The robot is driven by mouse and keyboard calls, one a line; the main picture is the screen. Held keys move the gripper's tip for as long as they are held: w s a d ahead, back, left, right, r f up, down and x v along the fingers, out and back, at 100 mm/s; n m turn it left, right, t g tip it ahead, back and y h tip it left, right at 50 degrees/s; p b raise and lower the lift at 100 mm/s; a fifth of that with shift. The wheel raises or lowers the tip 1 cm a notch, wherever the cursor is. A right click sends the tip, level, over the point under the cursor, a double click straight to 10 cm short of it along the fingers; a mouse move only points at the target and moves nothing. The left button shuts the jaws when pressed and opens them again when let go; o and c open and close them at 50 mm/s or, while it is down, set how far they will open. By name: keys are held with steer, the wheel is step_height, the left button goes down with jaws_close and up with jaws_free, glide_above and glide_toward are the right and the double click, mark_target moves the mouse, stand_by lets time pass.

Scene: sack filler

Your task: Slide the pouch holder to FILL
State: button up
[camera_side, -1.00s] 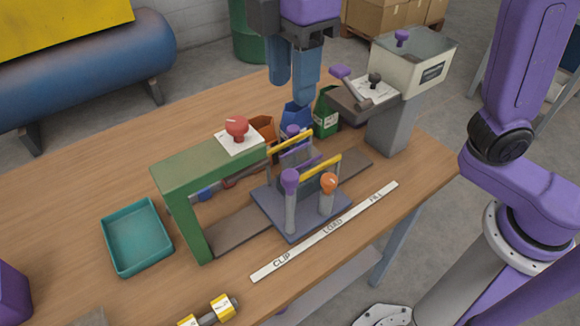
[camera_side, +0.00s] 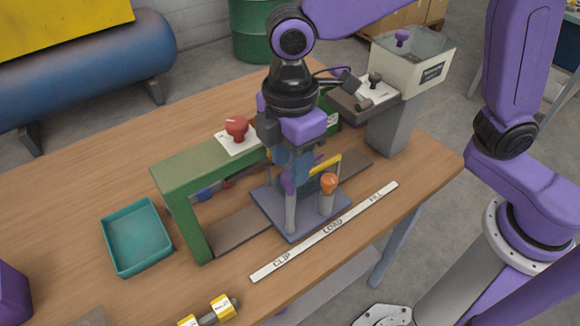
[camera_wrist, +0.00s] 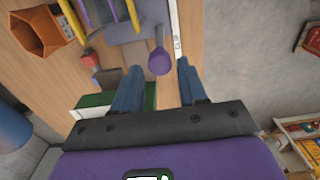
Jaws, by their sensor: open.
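The pouch holder is a blue-grey plate (camera_side: 268,208) on a dark rail, beside the LOAD part of the label strip. It carries posts, yellow bars, an orange knob (camera_side: 329,182) and a purple knob on the near-left post. My gripper (camera_side: 292,172) is low over the holder, pointing down and partly hiding it. In the wrist view the purple knob (camera_wrist: 160,62) shows between the tips of my open blue fingers (camera_wrist: 159,72). I cannot tell whether they touch it.
The white strip (camera_side: 300,246) reads CLIP, LOAD, FILL from left to right. A green frame (camera_side: 196,170) with a red knob (camera_side: 237,126) stands left of the holder. A teal tray (camera_side: 137,238) sits at the left.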

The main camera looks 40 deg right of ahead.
steer(key=shift+f, duration=1.25)
jaws_close()
steer(key=d, duration=1.3)
steer(key=shift+d, duration=0.25)
jaws_free()
steer(key=shift+d+r, duration=0.1)
steer(key=shift+r, duration=0.1)
